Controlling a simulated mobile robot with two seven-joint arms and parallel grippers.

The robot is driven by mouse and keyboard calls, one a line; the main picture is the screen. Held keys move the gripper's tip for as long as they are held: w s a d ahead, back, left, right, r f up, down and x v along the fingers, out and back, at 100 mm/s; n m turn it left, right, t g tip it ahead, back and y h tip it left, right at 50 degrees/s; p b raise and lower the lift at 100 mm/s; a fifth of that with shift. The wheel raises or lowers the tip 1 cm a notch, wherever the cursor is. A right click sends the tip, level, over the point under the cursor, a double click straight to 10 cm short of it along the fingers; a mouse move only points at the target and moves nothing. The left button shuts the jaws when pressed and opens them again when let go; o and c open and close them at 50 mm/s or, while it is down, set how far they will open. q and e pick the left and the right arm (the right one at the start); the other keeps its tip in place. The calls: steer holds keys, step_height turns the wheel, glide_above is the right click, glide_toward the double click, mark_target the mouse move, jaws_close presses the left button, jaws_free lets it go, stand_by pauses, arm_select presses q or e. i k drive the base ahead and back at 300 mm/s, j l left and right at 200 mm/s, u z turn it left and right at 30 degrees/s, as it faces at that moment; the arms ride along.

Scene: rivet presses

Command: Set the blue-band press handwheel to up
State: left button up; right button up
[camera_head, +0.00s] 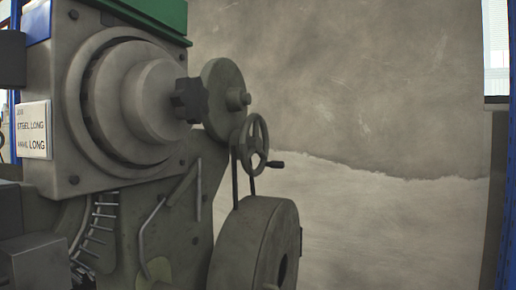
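A grey press (63,172) fills the left side of the head view, cut off by the picture's edges. A blue patch (38,27) shows at its upper left and a green band (160,12) along its top. A small spoked handwheel (248,151) stands at its right side, above a large grey drum (245,235). The handwheel's dark crank handle (275,164) sticks out to the right at its lower side. A dark star-shaped knob (190,100) sits on the round hub (145,100). Neither of my grippers is in view.
A white label plate (33,129) with text is on the press's left side. A grey disc (225,95) stands behind the knob. A stained grey and pale wall (380,120) fills the right. Blue uprights show at both edges. The space right of the handwheel looks clear.

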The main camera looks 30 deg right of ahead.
mark_target(247, 146)
steer(key=l+u, duration=0.25)
steer(key=l, duration=1.3)
